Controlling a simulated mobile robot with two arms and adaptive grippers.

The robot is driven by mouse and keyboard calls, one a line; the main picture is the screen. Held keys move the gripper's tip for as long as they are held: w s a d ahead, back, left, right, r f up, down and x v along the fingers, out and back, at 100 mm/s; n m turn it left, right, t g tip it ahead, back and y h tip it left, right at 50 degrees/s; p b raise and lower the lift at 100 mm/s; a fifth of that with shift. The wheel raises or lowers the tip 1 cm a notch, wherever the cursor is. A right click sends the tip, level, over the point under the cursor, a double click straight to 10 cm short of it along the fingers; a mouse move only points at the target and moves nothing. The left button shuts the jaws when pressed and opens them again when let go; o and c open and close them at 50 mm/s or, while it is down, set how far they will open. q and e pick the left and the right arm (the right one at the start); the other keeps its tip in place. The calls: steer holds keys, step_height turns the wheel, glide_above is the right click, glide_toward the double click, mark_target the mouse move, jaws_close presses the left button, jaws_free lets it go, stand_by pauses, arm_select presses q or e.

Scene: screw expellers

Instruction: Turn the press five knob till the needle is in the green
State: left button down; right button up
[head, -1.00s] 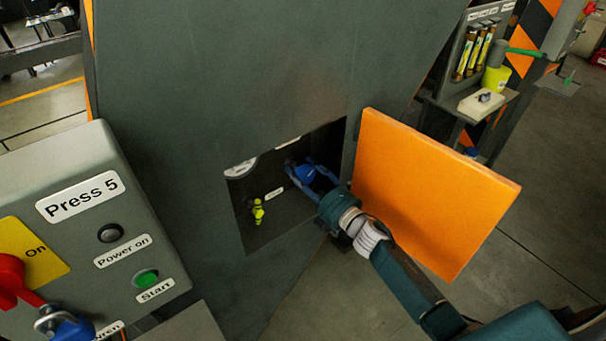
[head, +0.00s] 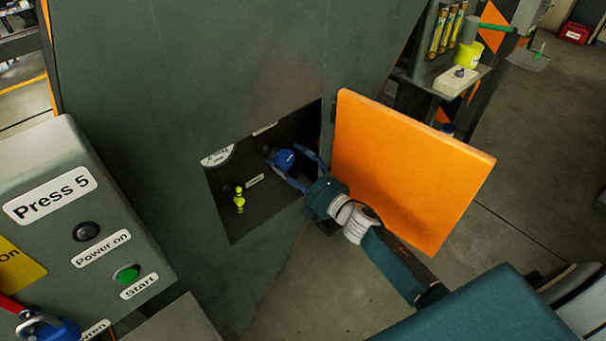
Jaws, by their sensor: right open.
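The Press 5 control box (head: 83,230) stands at the left. My left gripper is not in view.
An orange door (head: 408,170) stands open at the right of the recess, close to my right forearm.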

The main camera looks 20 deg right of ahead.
steer(key=v, duration=0.9)
steer(key=shift+s+d, duration=0.2)
steer(key=shift+s, duration=0.1)
steer(key=shift+r, duration=0.1)
stand_by(0.4)
steer(key=s+d+f+m+g+h+b, duration=0.15)
steer(key=s+f+m, duration=0.25)
steer(key=f, duration=0.8)
steer(key=s+d+f+m+g+h+b, duration=0.1)
steer(key=s+f+m+g+h, duration=0.3)
steer(key=f, duration=0.7)
steer(key=s+d+f+m+g+b, duration=0.1)
steer(key=s+f+m, duration=0.3)
steer(key=f, duration=0.8)
steer(key=s+a+f+m+g, duration=0.2)
steer(key=s+f, duration=0.5)
steer(key=s, duration=0.5)
steer(key=s+a+f+m+g+b, duration=0.1)
steer(key=s+a+f+m+g, duration=0.1)
steer(key=s+f+g, duration=0.2)
steer(key=s+a+f+m+g+b, duration=0.1)
steer(key=s+a+f+m+g, duration=0.1)
steer(key=s+f, duration=0.9)
steer(key=s+m+g, duration=0.1)
steer(key=s, duration=0.8)
steer(key=shift+s+g, duration=0.3)
steer(key=shift+g, duration=0.05)
